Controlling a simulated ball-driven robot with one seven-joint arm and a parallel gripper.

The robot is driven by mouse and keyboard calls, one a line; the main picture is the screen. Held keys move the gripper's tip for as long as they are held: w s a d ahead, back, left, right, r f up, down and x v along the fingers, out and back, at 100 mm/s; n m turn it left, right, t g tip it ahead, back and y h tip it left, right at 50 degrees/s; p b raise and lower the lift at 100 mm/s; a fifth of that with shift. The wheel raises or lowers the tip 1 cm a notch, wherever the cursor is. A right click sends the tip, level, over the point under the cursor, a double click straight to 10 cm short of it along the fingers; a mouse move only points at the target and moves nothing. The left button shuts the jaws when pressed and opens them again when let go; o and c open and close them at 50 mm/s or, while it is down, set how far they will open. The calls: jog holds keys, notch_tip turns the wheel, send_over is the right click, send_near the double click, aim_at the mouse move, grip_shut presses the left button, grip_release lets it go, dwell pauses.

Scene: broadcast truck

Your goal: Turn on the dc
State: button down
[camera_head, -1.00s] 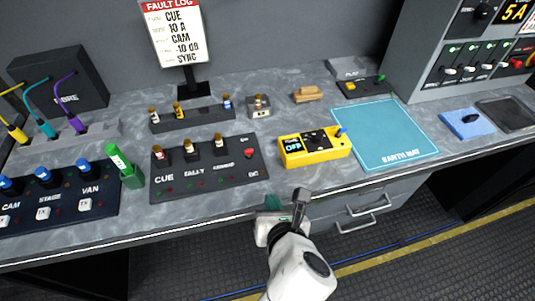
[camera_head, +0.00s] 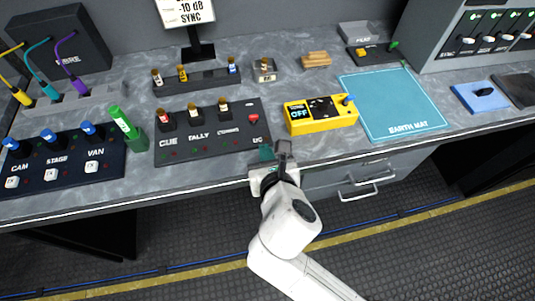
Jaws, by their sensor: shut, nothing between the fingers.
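The dc control is a small red switch (camera_head: 254,118) at the right end of a dark panel (camera_head: 180,152) labelled CUE, TALLY, COMMS and DC. Its label is just below it. Whether it is on or off is too small to tell. My gripper (camera_head: 275,151) is shut and empty, over the front edge of the desk. It is just below and right of the switch in the picture, apart from it, near the panel's lower right corner.
A yellow meter (camera_head: 320,125) reading OFF stands right of the panel, near my gripper. A green upright marker-like object (camera_head: 123,122) stands left of it. The blue earth mat (camera_head: 395,105) lies farther right. A row of fuses (camera_head: 195,88) sits behind.

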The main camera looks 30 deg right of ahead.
aim_at(255, 119)
jog(key=x, duration=0.5)
jog(key=shift+w+d, duration=0.1)
jog(key=shift+w, duration=0.05)
jog(key=shift+w+d+r+p, duration=0.15)
jog(key=shift+w+d+r, duration=0.05)
jog(key=shift+w, duration=0.45)
jog(key=shift+w+d+r+p, duration=0.1)
jog(key=shift+w+d+r, duration=0.1)
jog(key=shift+w, duration=0.4)
jog(key=shift+w+d+r+p, duration=0.15)
jog(key=shift+w+d, duration=0.05)
jog(key=shift+w, duration=0.45)
jog(key=shift+w, duration=0.1)
